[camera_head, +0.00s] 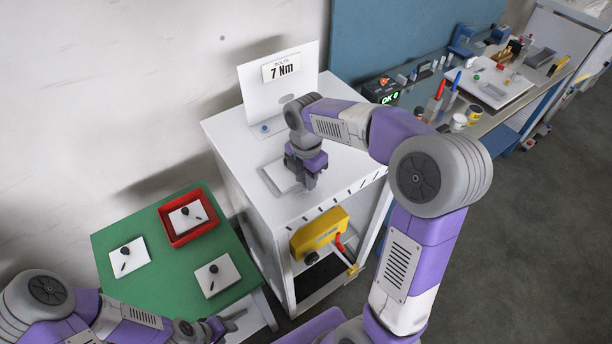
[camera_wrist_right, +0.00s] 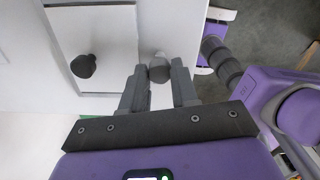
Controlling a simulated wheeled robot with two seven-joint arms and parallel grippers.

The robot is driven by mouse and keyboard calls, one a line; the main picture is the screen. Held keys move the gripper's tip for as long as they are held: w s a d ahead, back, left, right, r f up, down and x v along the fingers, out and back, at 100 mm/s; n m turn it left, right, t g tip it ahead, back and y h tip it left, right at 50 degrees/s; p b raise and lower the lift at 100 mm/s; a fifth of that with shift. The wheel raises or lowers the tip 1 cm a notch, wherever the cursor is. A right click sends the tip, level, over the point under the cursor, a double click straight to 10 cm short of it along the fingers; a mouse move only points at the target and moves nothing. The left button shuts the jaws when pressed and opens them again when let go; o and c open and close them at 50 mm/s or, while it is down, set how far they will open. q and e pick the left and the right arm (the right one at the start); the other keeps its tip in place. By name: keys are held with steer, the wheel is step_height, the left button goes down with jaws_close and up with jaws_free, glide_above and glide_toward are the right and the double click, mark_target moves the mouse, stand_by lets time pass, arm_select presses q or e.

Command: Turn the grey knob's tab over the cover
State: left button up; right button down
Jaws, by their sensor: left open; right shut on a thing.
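A white cover plate (camera_wrist_right: 110,25) lies on top of the white cabinet, with a dark round knob (camera_wrist_right: 84,66) on it. The cover also shows in the head view (camera_head: 274,181), partly hidden by my right gripper. The grey knob (camera_wrist_right: 159,68) stands just right of the cover's edge in the wrist view. My right gripper (camera_wrist_right: 159,73) is shut on it, one finger on each side; it also shows in the head view (camera_head: 306,183). Which way the knob's tab points is hard to tell. My left gripper (camera_head: 234,322) is open and empty, low beside the green table.
The white cabinet (camera_head: 232,135) carries an upright "7 Nm" panel (camera_head: 262,95) at the back. The green table (camera_head: 165,275) holds several white plates with dark knobs, one in a red tray (camera_head: 177,238).

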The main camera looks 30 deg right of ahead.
steer(key=m, duration=0.4)
steer(key=shift+m, duration=0.3)
steer(key=m, duration=0.4)
steer(key=shift+m, duration=0.3)
steer(key=m, duration=0.4)
steer(key=shift+r+m, duration=0.1)
steer(key=shift+m, duration=1.9)
steer(key=c, duration=0.9)
jaws_free()
steer(key=shift+o, duration=0.2)
step_height(320, 180, up, 8)
steer(key=shift+f, duration=0.25)
